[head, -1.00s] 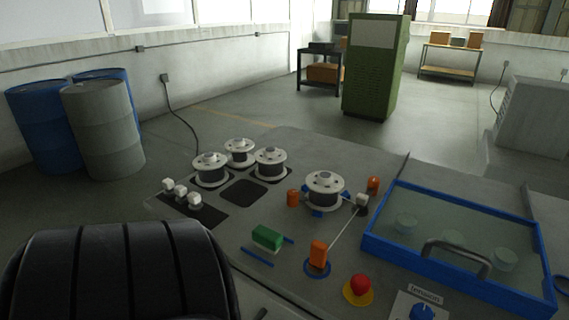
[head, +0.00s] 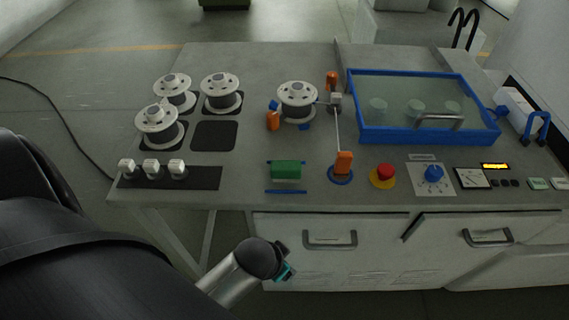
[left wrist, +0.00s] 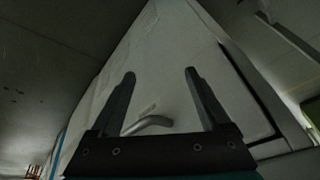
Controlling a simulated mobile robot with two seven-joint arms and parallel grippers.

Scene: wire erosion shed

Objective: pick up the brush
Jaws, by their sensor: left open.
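I cannot make out a clear brush; a small green block (head: 286,170) lies on the grey bench top between two blue strips, and I cannot tell if it is the brush. My left gripper (left wrist: 160,73) is open and empty in the left wrist view, its fingers pointing toward a pale cabinet front with a bar handle (left wrist: 148,124). In the head view, the teal end of my left wrist (head: 285,271) is in front of the bench, below its top edge; the fingers are hidden there. My right gripper is not in view.
The bench top (head: 260,56) holds several wire spools (head: 298,98), white knobs (head: 151,168), an orange post (head: 343,163), a red stop button (head: 384,174) and a blue-framed tank (head: 424,137). Drawers with handles (head: 330,239) line the front. A taut wire runs to the orange post.

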